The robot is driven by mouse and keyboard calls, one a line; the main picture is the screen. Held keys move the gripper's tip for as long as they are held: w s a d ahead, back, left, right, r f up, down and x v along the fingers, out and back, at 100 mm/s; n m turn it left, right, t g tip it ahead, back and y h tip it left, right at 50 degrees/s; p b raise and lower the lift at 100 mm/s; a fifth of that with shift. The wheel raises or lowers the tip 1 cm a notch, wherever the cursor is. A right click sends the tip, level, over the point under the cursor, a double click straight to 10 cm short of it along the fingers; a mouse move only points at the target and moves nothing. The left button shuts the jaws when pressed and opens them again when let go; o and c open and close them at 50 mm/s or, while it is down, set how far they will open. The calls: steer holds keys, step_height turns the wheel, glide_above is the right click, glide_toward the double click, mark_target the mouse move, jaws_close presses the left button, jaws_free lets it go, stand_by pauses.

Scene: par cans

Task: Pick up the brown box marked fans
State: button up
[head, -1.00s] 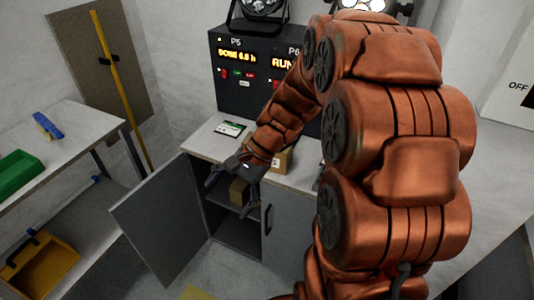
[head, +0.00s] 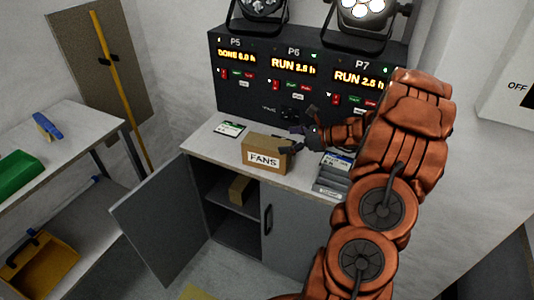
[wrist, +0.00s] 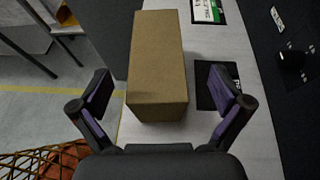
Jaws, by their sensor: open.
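The brown box marked FANS (head: 265,153) stands on the cabinet top, its label facing front. It also shows in the wrist view (wrist: 157,62), upright and lying between the lines of my two fingers. My gripper (head: 291,141) is at the right end of the box in the head view, above the counter. In the wrist view my gripper (wrist: 163,100) is open, with one finger on each side of the near end of the box. I cannot tell whether either finger touches it.
A black panel (head: 290,100) with lit displays stands behind the counter (head: 205,143). A card (head: 229,129) lies left of the box, and grey trays (head: 331,180) lie to its right. The left cabinet door (head: 160,220) is open, with another brown box (head: 239,190) inside.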

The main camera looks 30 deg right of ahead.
mark_target(268, 142)
steer(key=shift+p+x, duration=1)
steer(key=shift+x, duration=2.75)
steer(key=shift+s+a, duration=0.1)
steer(key=shift+s, duration=0.05)
steer(key=c, duration=1.5)
steer(key=shift+r, duration=0.1)
